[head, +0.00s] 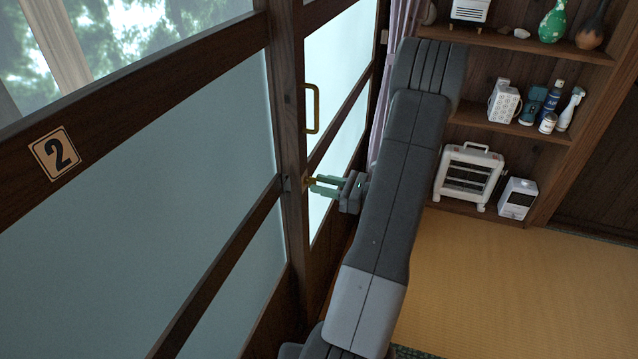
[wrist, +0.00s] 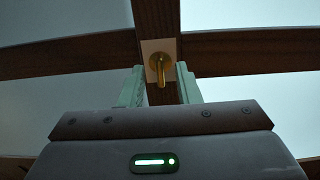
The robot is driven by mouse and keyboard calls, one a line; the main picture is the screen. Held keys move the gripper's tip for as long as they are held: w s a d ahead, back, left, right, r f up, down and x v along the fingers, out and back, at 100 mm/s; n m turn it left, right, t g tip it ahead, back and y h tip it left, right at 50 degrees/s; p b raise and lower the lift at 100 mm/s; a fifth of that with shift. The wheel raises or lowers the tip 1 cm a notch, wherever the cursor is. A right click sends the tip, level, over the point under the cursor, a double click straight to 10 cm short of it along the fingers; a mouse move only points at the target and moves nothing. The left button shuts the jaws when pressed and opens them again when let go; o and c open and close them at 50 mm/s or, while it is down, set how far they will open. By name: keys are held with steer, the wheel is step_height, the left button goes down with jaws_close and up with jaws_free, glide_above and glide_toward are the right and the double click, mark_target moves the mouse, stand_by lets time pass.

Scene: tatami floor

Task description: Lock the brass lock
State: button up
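The brass lock (wrist: 158,70) is a small gold piece on a pale plate, fixed to the dark wooden door frame. Its knob points downward in the wrist view. In the head view the lock (head: 306,181) is a small gold spot on the upright post, below the brass handle. My gripper (head: 314,186) points at it from the right. In the wrist view the green fingers of my gripper (wrist: 160,84) stand apart on either side of the lock, with a gap showing on both sides. Nothing is held. Exact depth between fingertips and knob is hard to tell.
A brass pull handle (head: 312,108) is on the door above the lock. Frosted glass panels fill the sliding doors. A wooden shelf (head: 530,42) with vases, bottles and a white heater (head: 468,178) stands at the right. Tatami floor (head: 480,270) is clear there.

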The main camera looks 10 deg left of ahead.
steer(key=shift+w+a, duration=0.1)
steer(key=shift+a, duration=0.65)
jaws_close()
steer(key=shift+f+n+b, duration=0.1)
steer(key=shift+n+b, duration=0.3)
steer(key=shift+b, duration=0.05)
steer(key=n+b, duration=0.5)
steer(key=b, duration=0.1)
steer(key=n+b, duration=1.1)
steer(key=b, duration=0.1)
steer(key=shift+s+f+n, duration=0.2)
steer(key=shift+f+n, duration=0.05)
steer(key=shift+n, duration=0.15)
steer(key=shift+r+n+b, duration=0.1)
steer(key=shift+n+b, duration=0.2)
steer(key=shift+b, duration=0.15)
